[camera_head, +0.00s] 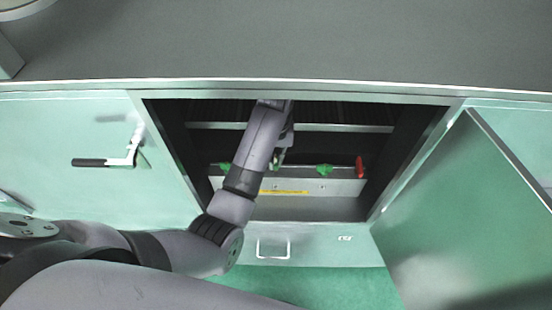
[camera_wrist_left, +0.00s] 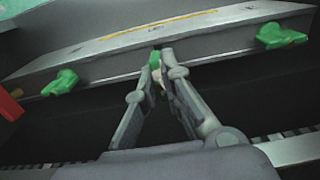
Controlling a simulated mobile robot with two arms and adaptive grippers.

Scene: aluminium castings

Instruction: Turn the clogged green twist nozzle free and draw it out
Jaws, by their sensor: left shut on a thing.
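A row of green twist nozzles sits on a metal bar (camera_head: 300,187) inside the open cabinet. My left gripper (camera_head: 282,153) reaches into the cabinet. In the left wrist view its fingers (camera_wrist_left: 161,62) are shut on the middle green nozzle (camera_wrist_left: 155,59), which is at the bar's edge and mostly hidden between them. Another green nozzle (camera_head: 324,170) stands to the right in the head view, and one (camera_head: 225,166) to the left. These two also show in the left wrist view, at its left (camera_wrist_left: 61,83) and right (camera_wrist_left: 278,37). My right gripper is not in view.
A red part (camera_head: 360,167) sits at the bar's right end. A yellow strip (camera_head: 284,192) marks the bar. The cabinet door (camera_head: 470,220) stands open on the right. A closed door with a black-gripped handle (camera_head: 100,162) is on the left. A worktop (camera_head: 300,45) lies above.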

